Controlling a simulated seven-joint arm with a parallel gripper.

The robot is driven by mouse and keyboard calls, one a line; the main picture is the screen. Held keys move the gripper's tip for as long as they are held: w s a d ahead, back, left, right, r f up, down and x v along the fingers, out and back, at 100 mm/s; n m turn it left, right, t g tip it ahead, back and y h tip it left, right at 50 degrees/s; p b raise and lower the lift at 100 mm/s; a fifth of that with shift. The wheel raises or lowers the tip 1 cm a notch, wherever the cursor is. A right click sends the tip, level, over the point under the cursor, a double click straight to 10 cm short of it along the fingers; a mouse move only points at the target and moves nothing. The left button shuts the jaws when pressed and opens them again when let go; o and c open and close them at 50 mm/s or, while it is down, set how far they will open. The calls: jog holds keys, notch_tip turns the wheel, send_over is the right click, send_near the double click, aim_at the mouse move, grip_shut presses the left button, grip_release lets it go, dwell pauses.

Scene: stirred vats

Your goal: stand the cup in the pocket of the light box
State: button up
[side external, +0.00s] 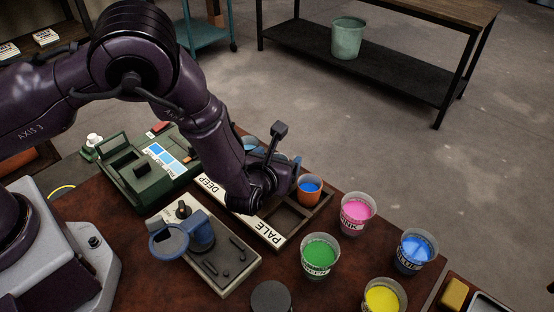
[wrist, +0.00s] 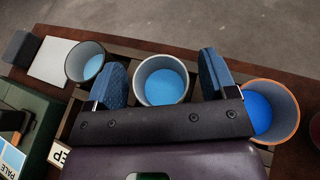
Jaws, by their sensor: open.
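A pale grey cup of light blue liquid (wrist: 162,80) stands between the two fingers of my gripper (wrist: 160,76) in the wrist view. The blue finger pads are spread, one on each side of it; whether either touches is unclear. In the side view my gripper (side external: 288,174) is over the rack and the arm hides most of this cup. A green box (side external: 165,188) with blue swatches, seemingly the light box, stands left of the rack.
The rack (side external: 268,226) is marked DEEP and PALE. A dark-rimmed cup (wrist: 85,62) and an orange cup (side external: 309,190) flank the gripped position. Pink (side external: 356,214), green (side external: 319,257), blue (side external: 414,251) and yellow (side external: 383,297) tubs stand right. A grey instrument (side external: 222,268) stands in front.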

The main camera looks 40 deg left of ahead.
jog(key=v, duration=1.3)
jog(key=shift+w+d+r, duration=0.1)
jog(key=shift+w+d, duration=0.1)
jog(key=shift+d, duration=0.05)
jog(key=s+a+r+n+g+y, duration=0.35)
jog(key=a+r+n+g, duration=0.45)
jog(key=a+r+n, duration=0.65)
jog(key=s+a+r+n+h, duration=0.3)
jog(key=s+r+n+h, duration=0.4)
jog(key=n, duration=0.9)
jog(key=s+r, duration=0.3)
jog(key=s, duration=0.2)
jog(key=shift+r+h, duration=0.35)
jog(key=shift+o, duration=0.4)
jog(key=shift+s+d+r+n+t+h, duration=0.3)
jog(key=shift+r+n+t+h, duration=0.15)
jog(key=shift+n+t, duration=0.1)
